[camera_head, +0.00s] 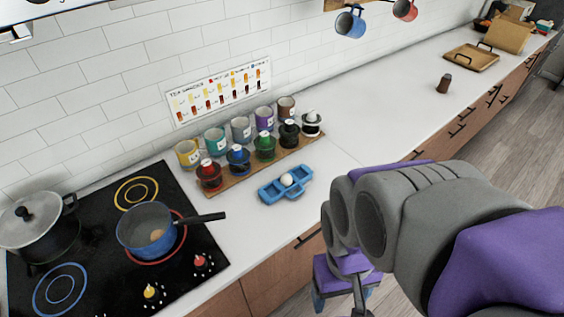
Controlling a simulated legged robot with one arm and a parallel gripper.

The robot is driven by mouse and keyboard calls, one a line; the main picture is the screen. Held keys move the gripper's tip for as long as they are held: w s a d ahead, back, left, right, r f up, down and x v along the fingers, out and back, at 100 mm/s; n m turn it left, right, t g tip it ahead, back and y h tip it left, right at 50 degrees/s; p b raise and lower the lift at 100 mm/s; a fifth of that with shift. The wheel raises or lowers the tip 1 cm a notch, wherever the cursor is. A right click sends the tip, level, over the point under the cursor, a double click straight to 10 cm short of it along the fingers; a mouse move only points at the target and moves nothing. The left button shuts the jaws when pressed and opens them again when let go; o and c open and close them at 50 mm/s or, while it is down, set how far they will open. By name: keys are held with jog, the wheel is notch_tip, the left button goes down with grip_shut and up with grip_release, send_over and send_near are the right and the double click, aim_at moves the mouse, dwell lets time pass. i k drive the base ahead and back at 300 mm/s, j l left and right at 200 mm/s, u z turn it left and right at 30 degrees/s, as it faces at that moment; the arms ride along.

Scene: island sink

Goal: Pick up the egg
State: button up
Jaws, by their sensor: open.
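A white egg (287,180) sits in a blue tray (271,196) with compartments on the white counter, right of the stove. The egg appears to be in the middle part of the tray. My gripper (345,302) is at the bottom of the picture, below and right of the tray, off the counter's front edge. It is open and apart from the egg. Its lower end is partly cut off by the frame, and I see nothing held in it.
A wooden board (262,166) with several cups and coloured jars stands behind the tray. On the left, the black stove (105,285) bears a blue pan (146,222) and a lidded pot (40,228). A small dark cup (444,83) stands farther right. The counter between is clear.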

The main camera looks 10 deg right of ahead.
aim_at(287, 180)
jog(key=u, duration=1.35)
jog(key=z, duration=1.35)
jog(key=i+j+u, duration=0.1)
jog(key=j, duration=0.15)
jog(key=i+j+u, duration=0.15)
jog(key=k+j, duration=0.05)
